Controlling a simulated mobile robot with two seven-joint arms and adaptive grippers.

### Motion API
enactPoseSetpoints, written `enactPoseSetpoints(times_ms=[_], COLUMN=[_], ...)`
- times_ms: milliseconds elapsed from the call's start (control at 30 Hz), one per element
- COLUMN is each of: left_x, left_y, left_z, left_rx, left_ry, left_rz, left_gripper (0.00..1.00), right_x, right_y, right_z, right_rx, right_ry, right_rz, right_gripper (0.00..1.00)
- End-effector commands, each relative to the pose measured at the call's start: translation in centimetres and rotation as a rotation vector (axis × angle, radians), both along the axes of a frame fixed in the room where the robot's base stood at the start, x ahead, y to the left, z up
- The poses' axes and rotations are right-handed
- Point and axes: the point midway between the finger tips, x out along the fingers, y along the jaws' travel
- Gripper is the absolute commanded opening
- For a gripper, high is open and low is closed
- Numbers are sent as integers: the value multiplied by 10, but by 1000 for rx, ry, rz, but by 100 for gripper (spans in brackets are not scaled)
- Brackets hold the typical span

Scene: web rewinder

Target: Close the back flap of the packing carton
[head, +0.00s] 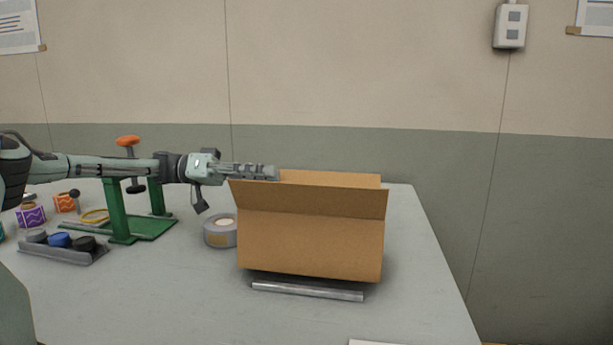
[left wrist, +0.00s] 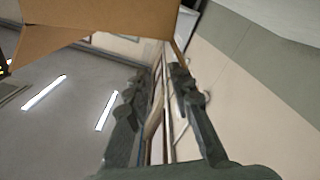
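The packing carton (head: 312,245) is a brown box on the grey table. Its front flap (head: 308,199) tilts up and outward towards me. Its back flap (head: 335,179) stands up at the rear, with only the upper strip showing above the front flap. The carton's inside and side flaps are hidden. My left gripper (head: 272,172) points right at the carton's rear left corner, level with the flap tops; I cannot tell whether it touches. In the left wrist view its two fingers (left wrist: 158,62) stand apart with nothing held, and brown cardboard (left wrist: 95,22) fills the upper left. My right gripper is not in view.
A metal bar (head: 307,291) lies in front of the carton. A grey tape roll (head: 220,231) sits left of it. A green stand (head: 135,228), a tray of dark and blue caps (head: 62,248) and small coloured items are further left. The table right of the carton is clear.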

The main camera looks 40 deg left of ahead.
Motion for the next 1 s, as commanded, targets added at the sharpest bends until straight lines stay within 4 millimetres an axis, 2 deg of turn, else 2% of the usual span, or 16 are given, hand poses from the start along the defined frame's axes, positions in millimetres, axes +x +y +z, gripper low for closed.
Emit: enactPoseSetpoints(times_ms=[333,467,800,1000], left_x=[0,0,0,0], left_y=[0,0,0,0], left_z=[0,7,68,94], left_rx=[0,1,3,1], left_ry=[0,-2,-5,-1], left_rz=[1,0,1,1], left_gripper=[23,23,23,23], right_x=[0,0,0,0], right_y=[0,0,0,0], right_z=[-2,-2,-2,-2], right_rx=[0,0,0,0], right_ry=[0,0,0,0], right_rz=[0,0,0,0], right_gripper=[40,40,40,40])
